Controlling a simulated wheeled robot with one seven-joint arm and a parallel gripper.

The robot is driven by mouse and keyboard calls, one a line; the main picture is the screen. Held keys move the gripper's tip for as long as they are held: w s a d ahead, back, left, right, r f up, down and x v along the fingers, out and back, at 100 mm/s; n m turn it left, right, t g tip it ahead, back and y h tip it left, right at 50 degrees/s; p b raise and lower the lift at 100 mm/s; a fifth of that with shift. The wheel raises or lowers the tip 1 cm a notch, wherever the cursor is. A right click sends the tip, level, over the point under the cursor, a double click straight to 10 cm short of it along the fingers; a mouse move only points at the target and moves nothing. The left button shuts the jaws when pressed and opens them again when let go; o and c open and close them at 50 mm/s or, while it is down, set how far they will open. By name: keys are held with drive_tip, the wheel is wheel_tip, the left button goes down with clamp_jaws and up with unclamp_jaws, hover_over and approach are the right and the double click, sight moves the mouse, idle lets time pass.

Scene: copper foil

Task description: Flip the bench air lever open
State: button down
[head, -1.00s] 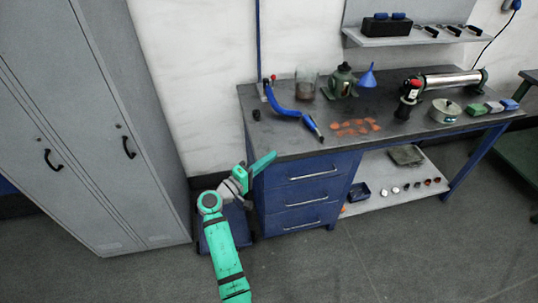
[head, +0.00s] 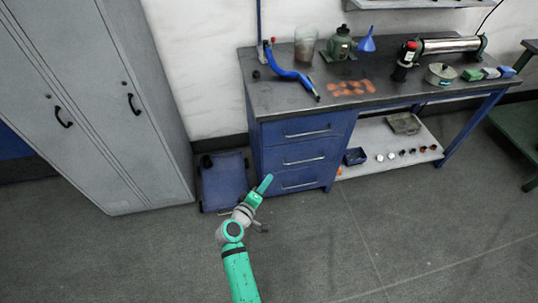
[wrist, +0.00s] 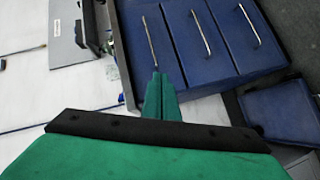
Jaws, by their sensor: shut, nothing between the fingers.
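The bench air lever seems to be the small fitting with a red tip (head: 272,41) on the blue pipe (head: 260,25) at the bench's back left corner; it is too small to tell its position. A curved blue hose (head: 290,74) runs from there across the bench top (head: 285,98). My green gripper (head: 268,180) is shut and empty, in front of the drawers, below bench-top height in the head view and well apart from the lever. In the wrist view its closed fingers (wrist: 157,85) point towards the blue drawers. I cannot make out the lever there.
Blue drawers (head: 304,153) stand under the bench's left end, with a blue box-like thing (head: 223,185) on the floor beside them. Grey lockers (head: 110,110) stand at left. The front floor is clear.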

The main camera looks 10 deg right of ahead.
drive_tip(key=s+a+f+y, duration=0.2)
drive_tip(key=s+f, duration=0.1)
drive_tip(key=s, duration=0.5)
drive_tip(key=s+a+f+m+y, duration=0.1)
drive_tip(key=s+a+f+y, duration=0.15)
drive_tip(key=s, duration=0.45)
drive_tip(key=s+a+f+y, duration=0.2)
drive_tip(key=s+a, duration=0.1)
drive_tip(key=s, duration=0.5)
drive_tip(key=s+a+r+m+t+y, duration=0.2)
drive_tip(key=s+r+m, duration=0.4)
drive_tip(key=s+r, duration=1.2)
drive_tip(key=shift+s+t+y, duration=0.45)
drive_tip(key=shift+s+t, duration=0.15)
drive_tip(key=shift+s, duration=0.4)
